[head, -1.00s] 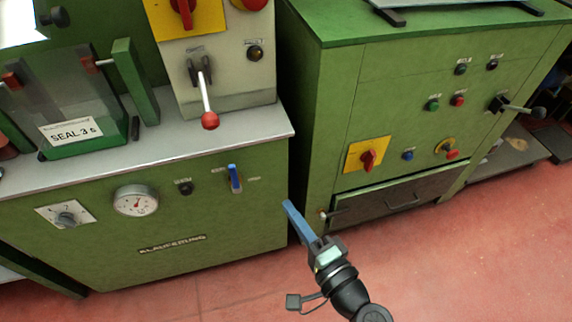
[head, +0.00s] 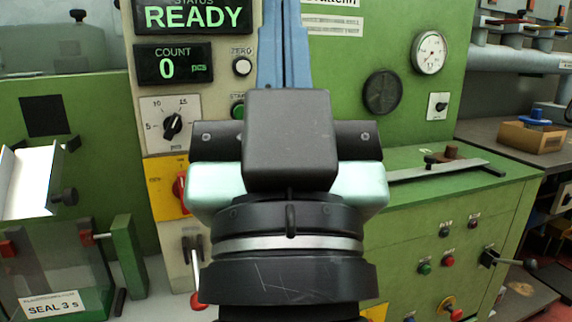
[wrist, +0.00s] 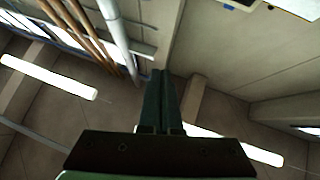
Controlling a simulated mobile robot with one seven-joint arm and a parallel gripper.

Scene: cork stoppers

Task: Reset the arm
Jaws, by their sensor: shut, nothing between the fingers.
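My gripper (head: 283,25) stands upright in the middle of the head view, close to the camera, with its blue fingers together and nothing between them. Its dark and pale green body covers part of the machine panel behind it. In the wrist view my gripper's fingers (wrist: 161,100) are side by side and point up toward the ceiling and pipes.
Behind it is a control panel with a READY display (head: 194,14), a count display (head: 172,64) reading 0 and a dial knob (head: 172,126). A green cabinet (head: 470,200) stands at the right. A cardboard box (head: 532,136) sits on a far bench.

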